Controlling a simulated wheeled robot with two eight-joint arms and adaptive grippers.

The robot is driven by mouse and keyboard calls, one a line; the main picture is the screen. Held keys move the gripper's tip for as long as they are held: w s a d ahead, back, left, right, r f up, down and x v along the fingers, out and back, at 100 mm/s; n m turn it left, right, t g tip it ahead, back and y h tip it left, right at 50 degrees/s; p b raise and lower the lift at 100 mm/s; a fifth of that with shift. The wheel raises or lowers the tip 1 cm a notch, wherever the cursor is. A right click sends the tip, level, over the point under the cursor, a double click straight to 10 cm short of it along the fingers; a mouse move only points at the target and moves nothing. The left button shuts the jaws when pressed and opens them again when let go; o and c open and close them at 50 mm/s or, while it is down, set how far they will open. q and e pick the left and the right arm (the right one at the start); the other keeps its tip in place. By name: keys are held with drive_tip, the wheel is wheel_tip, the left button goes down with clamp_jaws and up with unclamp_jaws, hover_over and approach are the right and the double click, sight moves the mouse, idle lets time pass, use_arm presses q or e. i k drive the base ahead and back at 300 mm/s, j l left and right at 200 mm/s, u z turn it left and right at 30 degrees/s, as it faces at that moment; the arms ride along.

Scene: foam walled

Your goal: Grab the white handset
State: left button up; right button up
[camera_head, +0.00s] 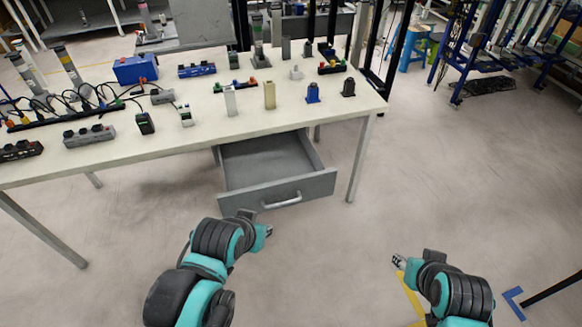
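A pale, whitish upright handset (231,101) stands near the middle of the white table (110,149), close to its front edge. A beige upright handset (270,95) stands just right of it. A smaller device with a whitish body and green part (186,116) stands to the left; at this size I cannot tell details. My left gripper (267,231) is in front of the table, below the drawer, apart from all handsets. My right gripper (398,260) is over the floor at the lower right, away from the table. I see nothing held, but their finger openings are too small to judge.
An open grey drawer (278,191) juts from under the table toward me. Blue (313,93) and black (348,87) stands, a black device (145,123), power strips (89,136) and a blue box (135,68) crowd the tabletop.

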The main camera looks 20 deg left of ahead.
sight(187, 119)
drive_tip(key=u, duration=1.3)
